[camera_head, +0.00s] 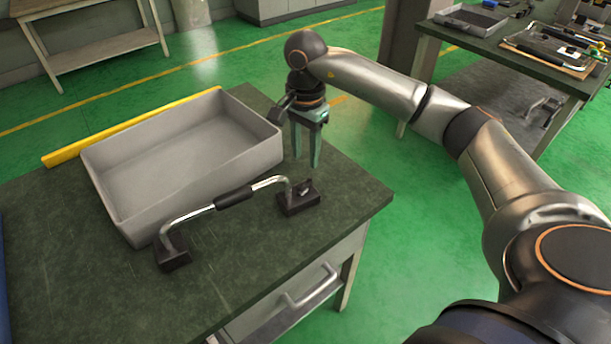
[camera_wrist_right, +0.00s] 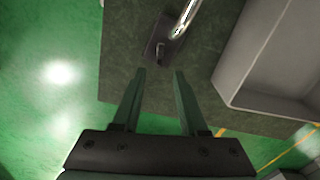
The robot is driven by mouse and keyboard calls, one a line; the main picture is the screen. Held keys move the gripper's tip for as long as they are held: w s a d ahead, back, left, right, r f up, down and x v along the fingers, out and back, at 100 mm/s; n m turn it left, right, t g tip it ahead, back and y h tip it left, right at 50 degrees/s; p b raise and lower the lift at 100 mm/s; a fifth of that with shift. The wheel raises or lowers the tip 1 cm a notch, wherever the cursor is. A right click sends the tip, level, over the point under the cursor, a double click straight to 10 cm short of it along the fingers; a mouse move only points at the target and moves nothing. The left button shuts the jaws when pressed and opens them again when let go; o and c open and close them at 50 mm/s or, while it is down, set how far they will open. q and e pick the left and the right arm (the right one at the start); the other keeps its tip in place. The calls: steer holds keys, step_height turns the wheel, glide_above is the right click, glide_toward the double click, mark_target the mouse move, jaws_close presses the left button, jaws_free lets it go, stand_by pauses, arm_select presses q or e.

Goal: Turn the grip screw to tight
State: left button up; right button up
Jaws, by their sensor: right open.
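A bent chrome bar with a black grip sleeve (camera_head: 234,197) stands on the dark green bench top. Its ends meet two black base blocks, a near left one (camera_head: 172,256) and a right one (camera_head: 297,203). A small raised piece shows on the right block, but I cannot tell whether it is the grip screw. My right gripper (camera_head: 306,162) points down, open and empty, above the bench behind the right block. In the right wrist view, a black block (camera_wrist_right: 165,45) with the chrome bar (camera_wrist_right: 184,20) lies just beyond my open fingertips (camera_wrist_right: 159,72). My left gripper is not in view.
A grey open tray (camera_head: 105,192) stands empty beside the bar; its edge also shows in the wrist view (camera_wrist_right: 247,50). A yellow strip (camera_head: 70,154) lies behind it. The bench top (camera_head: 265,270) is clear at the front. Another cluttered table (camera_head: 455,40) stands at the back right.

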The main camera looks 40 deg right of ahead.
mark_target(306, 181)
step_height(306, 181, down, 8)
steer(key=shift+r, duration=0.15)
steer(key=shift+c, duration=0.3)
jaws_close()
stand_by(0.4)
